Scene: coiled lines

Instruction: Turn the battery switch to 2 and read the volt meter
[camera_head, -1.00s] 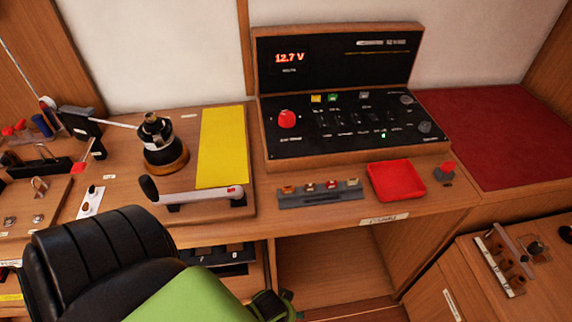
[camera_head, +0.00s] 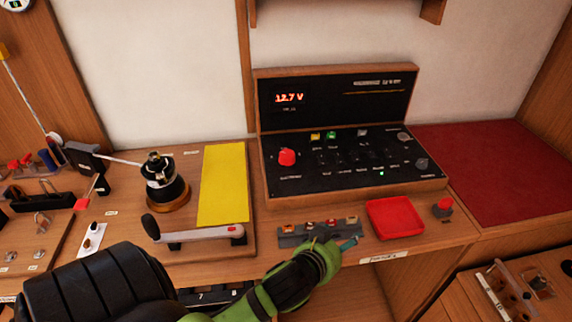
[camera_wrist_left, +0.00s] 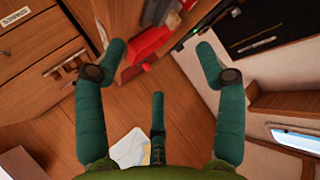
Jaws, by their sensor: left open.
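The red battery switch knob (camera_head: 287,157) stands at the left of the black sloping panel (camera_head: 350,165); its pointer position is too small to read. The volt meter (camera_head: 289,98) on the upright panel behind shows 12.7 V in red. My left gripper (camera_head: 336,241) is in front of the panel, over the front edge of the desk by the fuse strip, apart from the knob. In the left wrist view its green fingers (camera_wrist_left: 160,62) are spread open with nothing between them. My right gripper is not in view.
A red tray (camera_head: 395,218) and a red button (camera_head: 443,206) lie right of my gripper. A fuse strip (camera_head: 318,231) lies just behind it. A winch (camera_head: 163,182), its handle (camera_head: 195,235) and a yellow sheet (camera_head: 222,185) are on the left. A red mat (camera_head: 480,170) is at right.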

